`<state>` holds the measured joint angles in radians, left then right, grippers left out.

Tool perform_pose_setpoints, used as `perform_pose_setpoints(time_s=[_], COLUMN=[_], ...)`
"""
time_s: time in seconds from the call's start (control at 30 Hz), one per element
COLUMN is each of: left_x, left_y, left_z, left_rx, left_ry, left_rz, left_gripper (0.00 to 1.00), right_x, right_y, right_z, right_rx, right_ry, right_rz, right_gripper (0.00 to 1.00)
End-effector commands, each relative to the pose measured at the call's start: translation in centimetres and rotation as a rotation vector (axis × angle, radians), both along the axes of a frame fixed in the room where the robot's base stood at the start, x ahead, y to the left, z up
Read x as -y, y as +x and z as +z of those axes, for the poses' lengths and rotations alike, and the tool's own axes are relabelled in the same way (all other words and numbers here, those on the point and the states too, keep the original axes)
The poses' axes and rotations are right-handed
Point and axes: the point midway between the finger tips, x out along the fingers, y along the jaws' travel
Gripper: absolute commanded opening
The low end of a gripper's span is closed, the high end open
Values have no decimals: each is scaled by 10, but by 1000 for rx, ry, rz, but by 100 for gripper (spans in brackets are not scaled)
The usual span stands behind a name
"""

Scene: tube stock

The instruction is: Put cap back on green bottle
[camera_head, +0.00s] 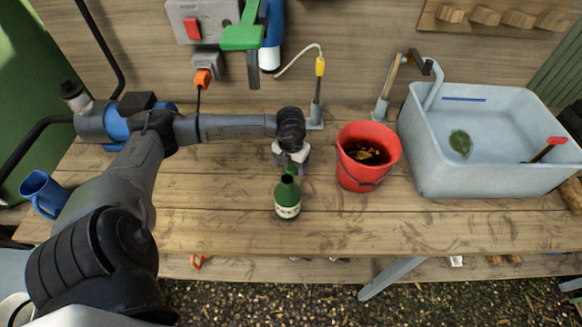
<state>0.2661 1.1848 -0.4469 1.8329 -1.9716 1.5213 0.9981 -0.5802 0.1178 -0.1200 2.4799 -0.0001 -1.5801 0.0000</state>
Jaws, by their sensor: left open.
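The green bottle (288,203) stands upright on the wooden workbench near the middle, with a pale label on its front and a dark open mouth at the top. My left gripper (291,160) is just behind the bottle's neck, pointing down at the bench, and its jaws are open. A small bright green piece (291,170) shows below the jaws, right behind the bottle's mouth. It may be the cap, but it is too small to tell, and I cannot tell whether the jaws touch it. My right gripper is out of view.
A red bucket (361,171) with dark contents stands right of the bottle. A pale sink (430,170) fills the right side. A blue mug (45,193) stands at the far left. Hanging tools and a cable are on the back wall. The bench front is clear.

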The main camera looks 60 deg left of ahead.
Motion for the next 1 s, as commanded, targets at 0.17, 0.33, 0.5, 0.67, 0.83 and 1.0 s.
perform_pose_setpoints(time_s=[0.17, 0.33, 0.5, 0.67, 0.83, 1.0], left_x=[0, 0, 0, 0, 0, 0], left_y=[0, 0, 0, 0, 0, 0], left_z=[0, 1, 1, 1, 1, 8], left_rx=[0, 0, 0, 0, 0, 1], left_ry=[0, 0, 0, 0, 0, 0], left_rz=[0, 0, 0, 0, 0, 0], left_gripper=[69, 52, 36, 21, 18, 18], right_x=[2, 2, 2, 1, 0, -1], right_y=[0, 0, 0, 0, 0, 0], right_z=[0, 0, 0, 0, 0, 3], right_rx=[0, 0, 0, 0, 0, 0], right_ry=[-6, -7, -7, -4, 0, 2], right_rz=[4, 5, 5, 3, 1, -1], right_gripper=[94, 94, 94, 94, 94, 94])
